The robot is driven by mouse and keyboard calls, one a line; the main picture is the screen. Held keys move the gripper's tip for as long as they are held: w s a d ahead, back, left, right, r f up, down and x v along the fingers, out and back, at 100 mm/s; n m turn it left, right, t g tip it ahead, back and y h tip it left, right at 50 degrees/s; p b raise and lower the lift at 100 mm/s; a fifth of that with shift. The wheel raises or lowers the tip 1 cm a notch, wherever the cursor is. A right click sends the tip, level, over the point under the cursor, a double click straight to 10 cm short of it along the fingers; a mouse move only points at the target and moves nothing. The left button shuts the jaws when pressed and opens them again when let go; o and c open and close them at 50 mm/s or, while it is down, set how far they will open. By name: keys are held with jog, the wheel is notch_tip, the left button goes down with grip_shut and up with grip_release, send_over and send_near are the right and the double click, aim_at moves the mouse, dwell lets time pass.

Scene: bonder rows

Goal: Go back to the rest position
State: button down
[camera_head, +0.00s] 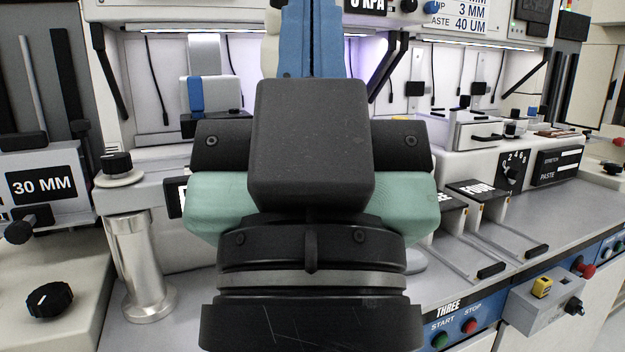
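My arm fills the middle of the head view, with a dark round flange below, teal-green parts at the sides and a black block in front. The end of my arm, with my gripper (311,145), is seen from behind. I cannot make out its fingertips, so whether it is open or shut does not show. No held object can be made out. The bench and machine directly behind my arm are hidden.
Bonder machines stand along a grey bench (545,225). A metal post (138,265) and a black knob (49,299) are at the left. Slides labelled FOUR (479,191), a dial (513,169), START and STOP buttons (469,326) and a small grey box (545,305) are at the right.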

notch_tip(320, 180, up, 28)
jog(key=p, duration=2.5)
jog(key=shift+f, duration=0.1)
